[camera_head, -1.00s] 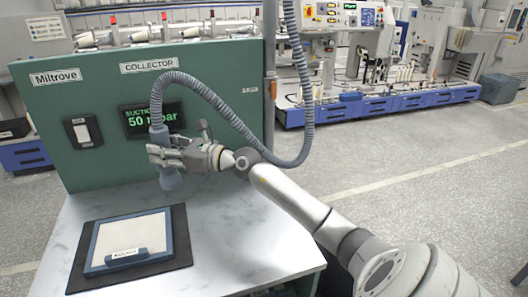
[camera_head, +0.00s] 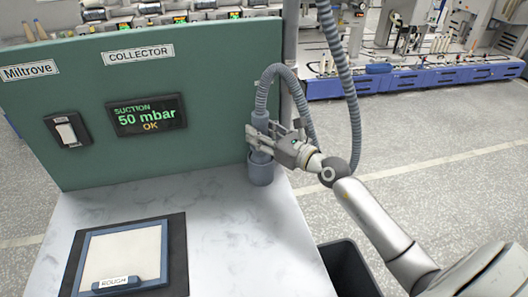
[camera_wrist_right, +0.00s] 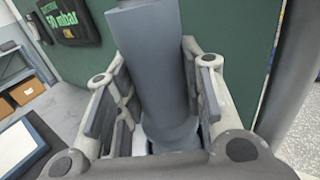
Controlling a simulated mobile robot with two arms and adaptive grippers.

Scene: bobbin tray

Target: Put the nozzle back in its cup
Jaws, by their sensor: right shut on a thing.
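The nozzle (camera_head: 260,123) is a blue-grey tube on a ribbed grey hose. It stands about upright at the right end of the green panel, and also fills the middle of the right wrist view (camera_wrist_right: 150,60). My right gripper (camera_head: 262,143) is shut on it from the right, with a finger on each side. The cup (camera_head: 261,173), a short blue-grey cylinder, is at the back right of the table, directly under the nozzle. The nozzle's lower end is hidden by the fingers and cup, so I cannot tell how deep it sits. My left gripper is not in view.
The ribbed hose (camera_head: 277,70) loops up beside a grey post. The green collector panel (camera_head: 210,80) stands behind, its display (camera_head: 146,115) reading "50 mbar OK". A framed pad (camera_head: 125,250) labelled ROUGH lies at the front left. A dark bin (camera_head: 347,268) stands right of the table.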

